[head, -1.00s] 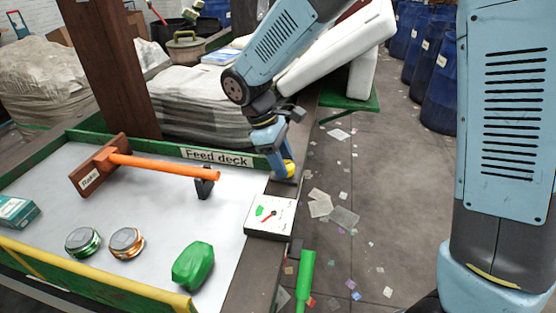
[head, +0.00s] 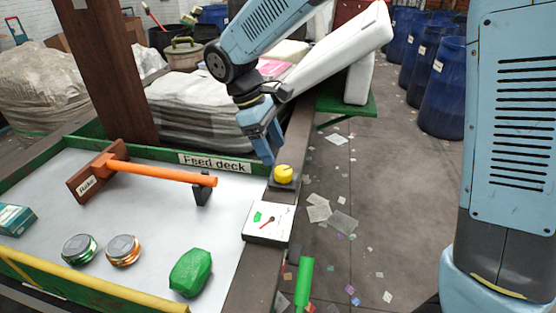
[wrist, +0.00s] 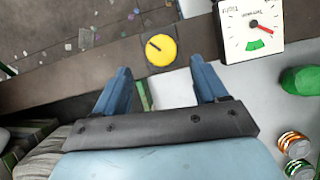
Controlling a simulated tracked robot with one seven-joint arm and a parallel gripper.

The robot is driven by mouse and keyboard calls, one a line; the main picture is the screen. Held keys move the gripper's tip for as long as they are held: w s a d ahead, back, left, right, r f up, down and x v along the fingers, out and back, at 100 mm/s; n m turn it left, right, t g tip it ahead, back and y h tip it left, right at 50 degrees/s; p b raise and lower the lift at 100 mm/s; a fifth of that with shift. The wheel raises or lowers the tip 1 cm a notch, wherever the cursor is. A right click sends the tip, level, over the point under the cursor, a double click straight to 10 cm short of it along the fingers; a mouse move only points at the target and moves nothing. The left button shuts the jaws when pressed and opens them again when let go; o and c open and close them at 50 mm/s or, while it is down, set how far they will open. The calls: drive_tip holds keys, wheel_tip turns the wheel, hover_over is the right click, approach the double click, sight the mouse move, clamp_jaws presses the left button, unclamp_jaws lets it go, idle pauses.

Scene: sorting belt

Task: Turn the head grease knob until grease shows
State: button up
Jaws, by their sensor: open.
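A round yellow knob (head: 284,174) with a dark mark on its top sits on a dark base on the deck's right rail. It also shows in the wrist view (wrist: 161,50), beyond and between my fingertips. My gripper (head: 268,158) is open and empty, just left of the knob and apart from it. In the wrist view my two blue fingers (wrist: 160,66) are spread wide. A white gauge (head: 269,223) with a red needle and a green patch stands on the rail nearer than the knob; in the wrist view its needle points outside the green. I see no grease.
On the feed deck (head: 235,192) lie an orange-handled rake (head: 160,172), two round tins (head: 80,249), a green lump (head: 190,272) and a teal box (head: 14,219). A green handle (head: 303,281) stands at the rail. Floor to the right has scraps.

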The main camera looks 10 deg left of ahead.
sight(283, 170)
drive_tip(key=v, duration=0.7)
drive_tip(key=shift+r, duration=0.2)
drive_tip(key=shift+a, duration=0.1)
idle(0.3)
drive_tip(key=x, duration=1.3)
drive_tip(key=shift+f, duration=0.35)
drive_tip(key=c, duration=1)
drive_tip(key=shift+m, duration=0.3)
